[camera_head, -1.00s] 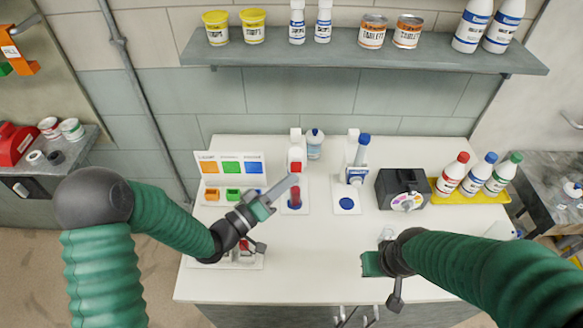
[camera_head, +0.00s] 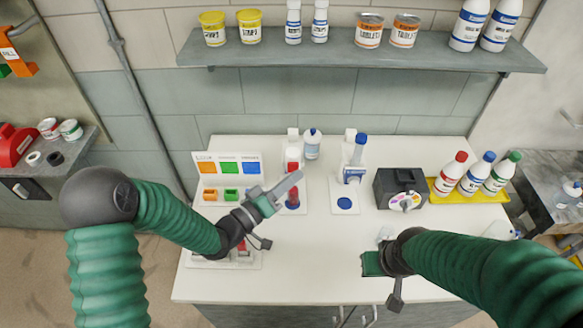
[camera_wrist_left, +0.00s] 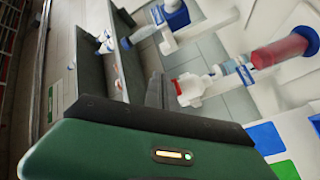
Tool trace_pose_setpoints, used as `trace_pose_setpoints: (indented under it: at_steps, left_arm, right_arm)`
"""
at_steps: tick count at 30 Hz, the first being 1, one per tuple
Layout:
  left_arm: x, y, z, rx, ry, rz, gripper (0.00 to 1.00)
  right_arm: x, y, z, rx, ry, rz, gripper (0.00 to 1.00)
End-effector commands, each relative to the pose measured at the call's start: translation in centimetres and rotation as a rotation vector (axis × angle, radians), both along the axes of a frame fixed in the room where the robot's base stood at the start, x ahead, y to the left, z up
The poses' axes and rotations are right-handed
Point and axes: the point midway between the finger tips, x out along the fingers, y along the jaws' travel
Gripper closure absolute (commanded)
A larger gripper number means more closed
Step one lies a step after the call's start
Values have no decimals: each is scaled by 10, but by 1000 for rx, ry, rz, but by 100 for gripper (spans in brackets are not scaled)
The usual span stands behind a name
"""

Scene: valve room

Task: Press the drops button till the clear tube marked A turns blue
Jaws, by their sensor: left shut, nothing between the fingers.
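A tube with red contents (camera_head: 292,201) stands on a small white stand in the middle of the table in the head view. It shows larger in the left wrist view (camera_wrist_left: 280,50), lying sideways in the picture with a blue end. A red part (camera_head: 293,154) on a white holder is behind it; a red knob (camera_wrist_left: 177,86) shows in the left wrist view. No letter A or drops label is readable. My left gripper (camera_head: 298,176) is shut and empty, its tip overlapping the tube's top in the picture; contact is unclear. My right gripper (camera_head: 376,262) is over the front right; its fingers are unclear.
A dark box (camera_head: 400,188) and a yellow tray (camera_head: 440,195) with bottles are right. A colour card (camera_head: 229,168) is left. The front middle of the table is clear.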

Motion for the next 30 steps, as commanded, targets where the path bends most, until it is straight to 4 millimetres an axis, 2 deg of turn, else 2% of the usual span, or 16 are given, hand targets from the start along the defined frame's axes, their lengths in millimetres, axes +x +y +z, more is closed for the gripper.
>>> trace_pose_setpoints:
  at_steps: [30]
  left_arm:
    - [11,2,0,-1,-1,3,100]
  right_arm:
    - [0,0,-1,0,0,0,100]
